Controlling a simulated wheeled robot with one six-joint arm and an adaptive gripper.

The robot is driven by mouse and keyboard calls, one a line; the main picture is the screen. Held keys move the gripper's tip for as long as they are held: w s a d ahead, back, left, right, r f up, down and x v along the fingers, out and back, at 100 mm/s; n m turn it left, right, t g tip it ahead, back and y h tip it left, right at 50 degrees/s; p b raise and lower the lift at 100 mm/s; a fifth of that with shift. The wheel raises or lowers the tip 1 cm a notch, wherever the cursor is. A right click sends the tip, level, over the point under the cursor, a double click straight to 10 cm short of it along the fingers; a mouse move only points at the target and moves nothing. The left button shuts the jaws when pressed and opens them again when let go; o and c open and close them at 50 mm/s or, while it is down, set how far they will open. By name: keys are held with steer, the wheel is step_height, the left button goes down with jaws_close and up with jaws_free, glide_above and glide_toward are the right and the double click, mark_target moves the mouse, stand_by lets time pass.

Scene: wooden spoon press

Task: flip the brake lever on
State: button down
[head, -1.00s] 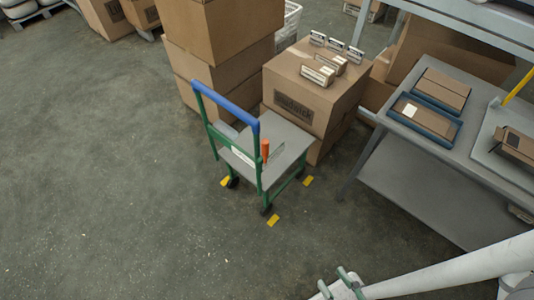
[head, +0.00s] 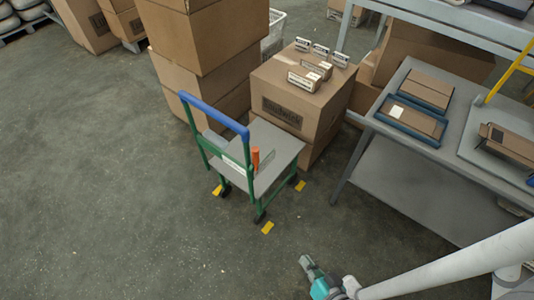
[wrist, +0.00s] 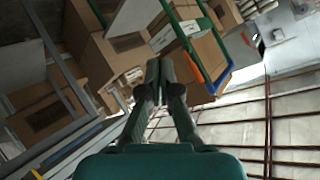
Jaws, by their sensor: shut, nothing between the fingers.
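A small cart with a green frame, grey deck and blue push handle (head: 213,115) stands on the floor in the middle of the head view. An upright orange lever (head: 255,158) is on its near side, beside a white label. In the wrist view the cart's blue handle (wrist: 222,80) and the orange lever (wrist: 188,57) show at upper right, with the picture turned over. My gripper (head: 305,262) is at the bottom of the head view, well apart from the cart. Its fingers (wrist: 160,65) are closed together and empty in the wrist view.
Stacked cardboard boxes (head: 208,50) and a box with labelled holders on top (head: 285,92) stand behind the cart. A grey table (head: 385,125) with blue trays is to the right. Yellow floor marks (head: 267,228) lie around the wheels. Floor to the left is clear.

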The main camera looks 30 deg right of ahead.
steer(key=w+d+f+m+y, duration=0.25)
steer(key=w+f, duration=0.25)
steer(key=w, duration=0.3)
steer(key=m+t+y, duration=0.3)
steer(key=t+y, duration=0.2)
steer(key=y, duration=0.1)
glide_toward(255, 160)
steer(key=d+r, duration=0.1)
steer(key=d, duration=0.7)
steer(key=shift+w+d+r, duration=0.1)
steer(key=w+a, duration=0.7)
steer(key=w, duration=0.1)
steer(key=shift+w+a, duration=0.25)
steer(key=shift+a, duration=0.1)
steer(key=shift+a, duration=0.15)
